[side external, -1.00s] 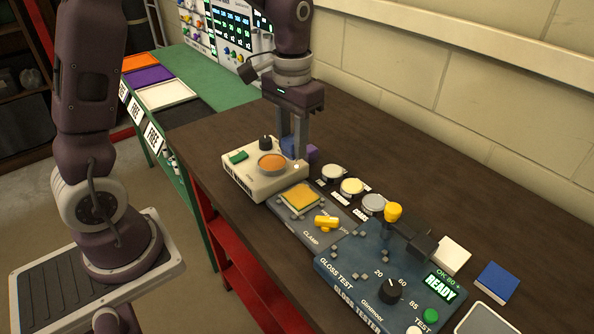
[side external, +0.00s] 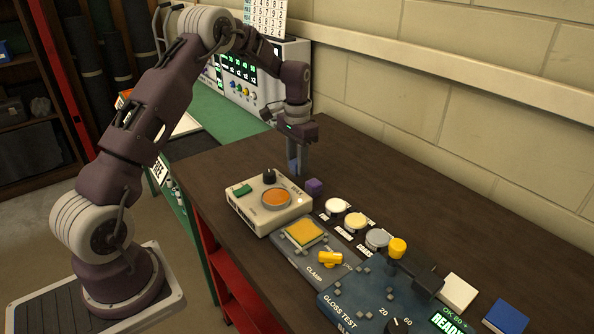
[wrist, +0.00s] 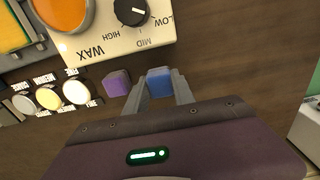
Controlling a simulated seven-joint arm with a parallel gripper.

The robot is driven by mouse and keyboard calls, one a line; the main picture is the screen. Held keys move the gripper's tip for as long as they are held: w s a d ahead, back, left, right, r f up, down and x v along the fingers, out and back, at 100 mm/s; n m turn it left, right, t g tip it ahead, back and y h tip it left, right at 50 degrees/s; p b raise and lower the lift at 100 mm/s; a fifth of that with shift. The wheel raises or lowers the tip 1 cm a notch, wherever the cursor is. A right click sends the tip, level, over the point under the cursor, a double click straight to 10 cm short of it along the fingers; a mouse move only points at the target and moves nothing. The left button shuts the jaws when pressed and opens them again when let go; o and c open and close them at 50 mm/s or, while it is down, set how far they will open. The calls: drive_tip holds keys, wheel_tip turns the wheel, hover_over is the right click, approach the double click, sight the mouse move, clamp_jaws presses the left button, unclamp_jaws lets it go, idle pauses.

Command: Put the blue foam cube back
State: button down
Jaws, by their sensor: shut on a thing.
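My gripper (side external: 298,168) is shut on the blue foam cube (wrist: 159,82), which shows between the two fingers in the wrist view. In the side view the blue cube (side external: 291,166) is partly hidden by the fingers. It is behind the wax unit (side external: 268,200). A purple cube (side external: 314,187) sits on the dark bench beside the wax unit, apart from the gripper. In the wrist view the purple cube (wrist: 117,83) is just left of the fingers. I cannot tell clearly how high the blue cube is above the bench.
Several round pads (side external: 355,221) lie in a row in front of the purple cube. A clamp plate with a yellow pad (side external: 304,232) and a gloss tester (side external: 365,290) stand nearer the camera. The bench (side external: 420,200) along the wall is clear.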

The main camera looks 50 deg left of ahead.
drive_tip(key=shift+f, duration=1.1)
drive_tip(key=shift+f, duration=0.1)
drive_tip(key=c, duration=1.1)
unclamp_jaws()
drive_tip(key=shift+o, duration=0.2)
